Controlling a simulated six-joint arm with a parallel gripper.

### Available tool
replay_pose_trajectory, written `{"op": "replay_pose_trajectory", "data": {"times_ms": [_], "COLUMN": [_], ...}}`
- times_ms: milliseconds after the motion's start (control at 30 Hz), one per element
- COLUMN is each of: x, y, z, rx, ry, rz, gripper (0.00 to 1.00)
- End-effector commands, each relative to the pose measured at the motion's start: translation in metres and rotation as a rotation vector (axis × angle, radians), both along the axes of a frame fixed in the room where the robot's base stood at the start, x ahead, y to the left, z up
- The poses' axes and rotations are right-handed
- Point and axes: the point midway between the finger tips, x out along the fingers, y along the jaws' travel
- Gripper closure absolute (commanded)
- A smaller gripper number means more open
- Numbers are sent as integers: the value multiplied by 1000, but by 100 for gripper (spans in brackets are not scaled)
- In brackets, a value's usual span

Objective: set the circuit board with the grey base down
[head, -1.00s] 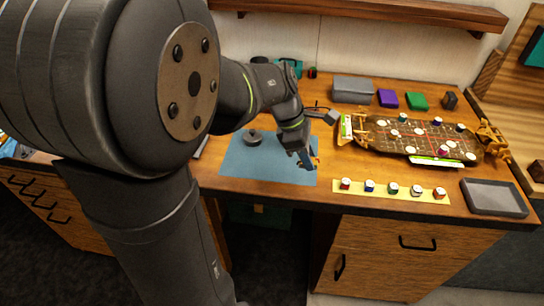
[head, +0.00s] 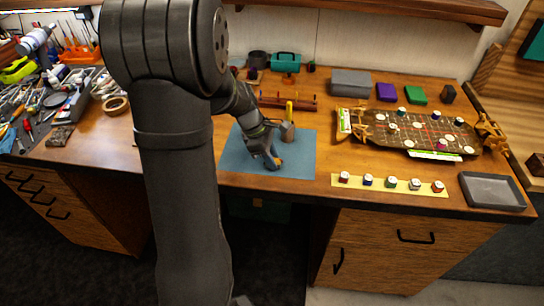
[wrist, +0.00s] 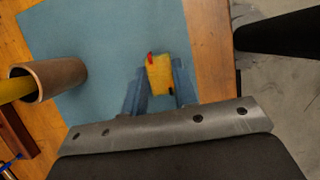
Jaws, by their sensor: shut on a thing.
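My gripper (head: 272,164) is low over the blue mat (head: 304,150) at the front of the bench. It is shut on a small yellow-orange piece (wrist: 158,73) with a red spot and a dark spot. The piece shows only as an orange patch between the fingers in the head view (head: 276,162). I see no grey base on it; its underside is hidden. I cannot tell whether it touches the mat. I cannot make out a circuit board with a grey base elsewhere.
A brown cup (wrist: 60,78) with a yellow stick stands beside the gripper, at the mat's back edge. The mat's right part is bare.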

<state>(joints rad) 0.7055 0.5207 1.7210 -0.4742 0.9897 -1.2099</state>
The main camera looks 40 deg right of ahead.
Motion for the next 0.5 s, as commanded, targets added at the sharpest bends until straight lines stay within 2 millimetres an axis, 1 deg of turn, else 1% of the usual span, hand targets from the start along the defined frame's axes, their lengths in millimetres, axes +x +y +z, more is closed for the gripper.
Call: {"op": "replay_pose_trajectory", "data": {"times_ms": [333, 367, 400, 467, 500], "x": [0, 0, 0, 0, 0], "y": [0, 0, 0, 0, 0], "z": [-4, -4, -4, -4, -4], "rx": [0, -1, -1, -1, -1], "ry": [0, -1, -1, -1, -1], "rz": [0, 0, -1, -1, -1], "gripper": [95, 72, 64, 52, 52]}}
